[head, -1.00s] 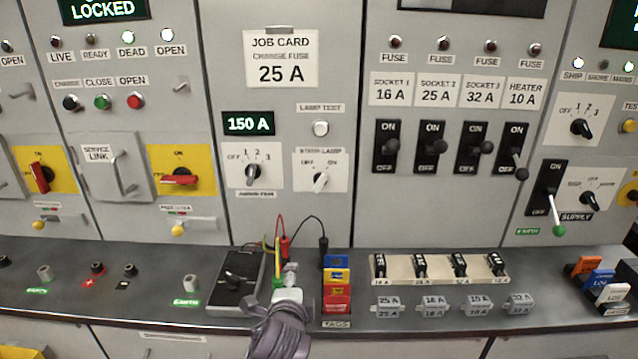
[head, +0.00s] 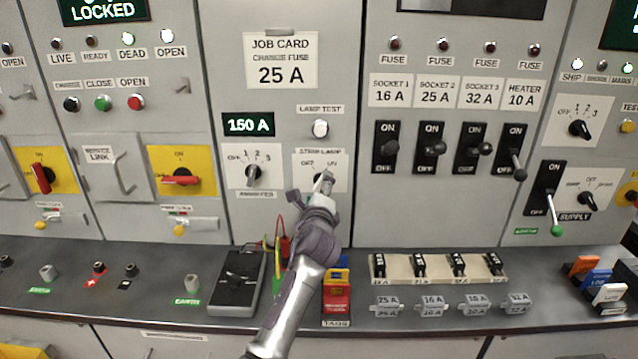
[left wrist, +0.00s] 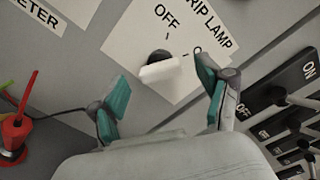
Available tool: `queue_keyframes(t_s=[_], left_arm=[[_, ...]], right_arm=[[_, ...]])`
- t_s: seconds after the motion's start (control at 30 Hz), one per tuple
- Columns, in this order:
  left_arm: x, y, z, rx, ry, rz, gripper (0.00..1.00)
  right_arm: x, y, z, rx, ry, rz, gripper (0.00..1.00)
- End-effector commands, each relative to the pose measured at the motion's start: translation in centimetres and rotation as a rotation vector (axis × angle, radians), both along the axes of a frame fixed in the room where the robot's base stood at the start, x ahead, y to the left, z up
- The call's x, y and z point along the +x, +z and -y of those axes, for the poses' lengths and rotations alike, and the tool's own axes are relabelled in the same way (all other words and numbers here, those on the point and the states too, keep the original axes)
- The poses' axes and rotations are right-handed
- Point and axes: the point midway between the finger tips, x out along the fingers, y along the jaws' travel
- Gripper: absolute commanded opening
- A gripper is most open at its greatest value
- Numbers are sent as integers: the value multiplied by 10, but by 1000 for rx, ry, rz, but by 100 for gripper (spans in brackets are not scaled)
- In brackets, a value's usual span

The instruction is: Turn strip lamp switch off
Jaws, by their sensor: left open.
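The strip lamp switch is a rotary knob (left wrist: 160,68) with a white pointer on a white plate (left wrist: 212,18) marked OFF and ON. In the left wrist view its pointer is turned toward the ON mark. My left gripper (left wrist: 166,84) is open, its teal-padded fingers either side of the knob; whether they touch it I cannot tell. In the head view my left gripper (head: 325,184) is in front of the strip lamp plate (head: 301,174) and hides most of the knob. My right gripper is not in view.
The ammeter switch (head: 253,173) is just left of the plate and the lamp test button (head: 320,128) above it. Black socket switches (head: 387,147) stand to the right. Below, a bench holds a meter (head: 238,280), test leads, tags (head: 337,298) and a fuse rack (head: 438,268).

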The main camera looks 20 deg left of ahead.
Motion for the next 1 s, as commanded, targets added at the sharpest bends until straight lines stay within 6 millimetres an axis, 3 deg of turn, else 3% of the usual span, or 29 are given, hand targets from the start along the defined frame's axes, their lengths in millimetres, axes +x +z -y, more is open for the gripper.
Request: queue_keyframes(t_s=[0.2,0.57,0.93,1.0], left_arm=[[23,0,-6,-1,0,0,77],[27,-1,-7,-2,-1,0,77],[27,-1,-7,-2,-1,0,19],[27,-1,-7,-2,-1,0,17]], right_arm=[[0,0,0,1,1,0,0],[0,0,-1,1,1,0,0],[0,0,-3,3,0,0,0],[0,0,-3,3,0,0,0]])
